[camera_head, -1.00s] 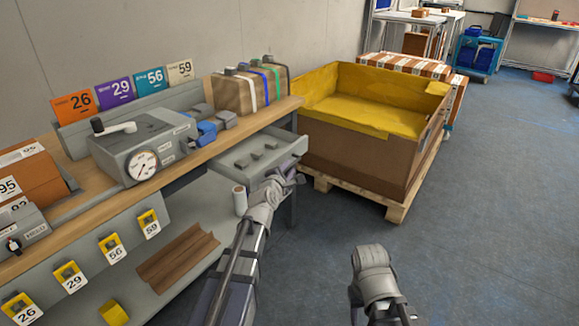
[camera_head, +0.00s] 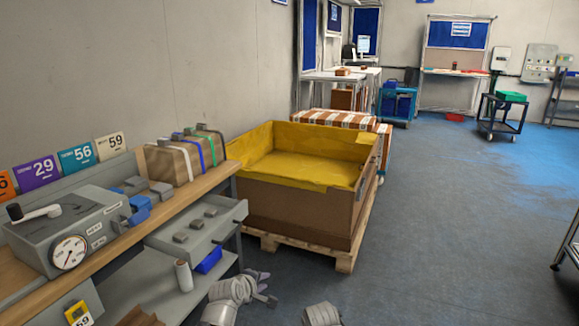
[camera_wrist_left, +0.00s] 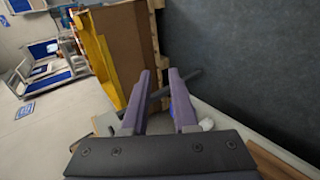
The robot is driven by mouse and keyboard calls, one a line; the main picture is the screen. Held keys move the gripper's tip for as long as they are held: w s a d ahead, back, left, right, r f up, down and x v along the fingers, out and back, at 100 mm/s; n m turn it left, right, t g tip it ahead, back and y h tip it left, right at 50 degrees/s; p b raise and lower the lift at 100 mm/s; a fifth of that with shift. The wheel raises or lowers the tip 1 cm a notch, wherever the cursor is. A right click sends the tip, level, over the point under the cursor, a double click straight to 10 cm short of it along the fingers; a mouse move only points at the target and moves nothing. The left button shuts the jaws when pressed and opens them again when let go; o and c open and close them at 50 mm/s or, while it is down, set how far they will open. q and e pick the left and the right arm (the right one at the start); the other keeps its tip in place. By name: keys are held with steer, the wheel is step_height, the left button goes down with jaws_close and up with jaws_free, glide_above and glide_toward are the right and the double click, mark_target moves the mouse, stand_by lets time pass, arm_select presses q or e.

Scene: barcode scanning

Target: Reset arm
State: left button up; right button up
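My left gripper (camera_head: 262,287) is low in the head view, to the right of the workbench's open drawer. In the left wrist view its two purple fingers (camera_wrist_left: 160,78) stand apart with a gap between them. Nothing is held between them. Part of my right arm (camera_head: 322,314) shows at the bottom edge of the head view; its gripper is out of the picture.
The wooden workbench (camera_head: 190,194) with an open grey drawer (camera_head: 222,226) stands at left. A big yellow-lined carton (camera_head: 300,212) on a pallet (camera_head: 340,262) stands beyond my left gripper.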

arm_select(q)
steer(key=s+d+f+m+g+y, duration=0.1)
steer(key=s+d+f+m+g, duration=0.25)
steer(key=s+m, duration=0.2)
steer(key=s+d+f+m+g, duration=0.3)
steer(key=s+f+m, duration=0.15)
steer(key=s, duration=0.25)
steer(key=s+a+m+g+y, duration=0.1)
steer(key=s+m+g+y, duration=0.3)
steer(key=s+m, duration=0.55)
step_height(320, 180, up, 29)
steer(key=n+p, duration=0.1)
steer(key=p, duration=2.9)
steer(key=shift+s+r+n+h, duration=0.15)
steer(key=shift+s+n+h, duration=0.2)
steer(key=shift+s, duration=0.1)
